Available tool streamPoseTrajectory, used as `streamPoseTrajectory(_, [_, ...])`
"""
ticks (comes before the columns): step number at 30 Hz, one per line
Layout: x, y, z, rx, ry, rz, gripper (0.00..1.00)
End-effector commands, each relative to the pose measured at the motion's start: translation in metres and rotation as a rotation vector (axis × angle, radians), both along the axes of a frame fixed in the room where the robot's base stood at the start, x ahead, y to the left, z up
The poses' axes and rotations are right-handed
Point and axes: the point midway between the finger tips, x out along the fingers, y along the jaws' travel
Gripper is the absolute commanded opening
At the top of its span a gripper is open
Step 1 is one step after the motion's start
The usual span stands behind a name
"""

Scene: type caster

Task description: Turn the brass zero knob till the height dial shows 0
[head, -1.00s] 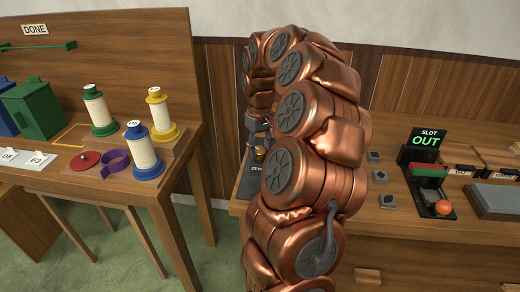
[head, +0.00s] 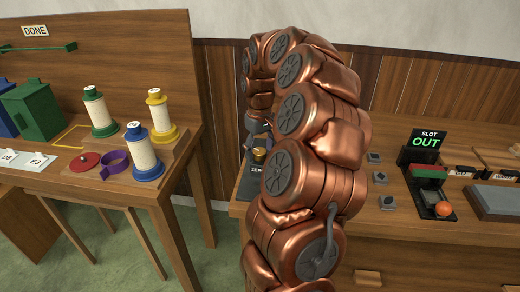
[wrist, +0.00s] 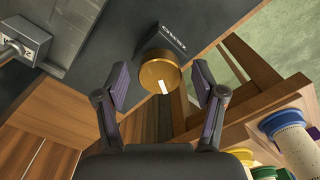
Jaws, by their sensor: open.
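The brass zero knob (wrist: 158,73) shows in the wrist view, round, with a white mark on its face pointing down and slightly right. It stands on a dark base with a lettered plate (wrist: 174,38). My gripper (wrist: 160,88) is open, with one finger on each side of the knob and a gap to each. In the head view the knob (head: 259,153) is a small brass spot beside my arm, which hides most of the device. The height dial's reading cannot be seen in either view.
A grey metal block with a rod (wrist: 22,38) is at the wrist view's upper left. In the head view, a bench at left holds several spools (head: 142,155) and a green box (head: 35,110).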

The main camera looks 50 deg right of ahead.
Motion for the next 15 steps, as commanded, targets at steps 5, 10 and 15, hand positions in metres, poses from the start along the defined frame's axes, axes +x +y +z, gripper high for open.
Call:
streamPoseTrajectory(5, [0.0,0.0,0.0,0.0,0.0,0.0,0.69])
streamPoseTrajectory(10, [0.0,0.0,0.008,-0.002,0.0,0.0,0.69])
streamPoseTrajectory(15, [0.001,-0.001,0.034,-0.004,-0.006,-0.001,0.69])
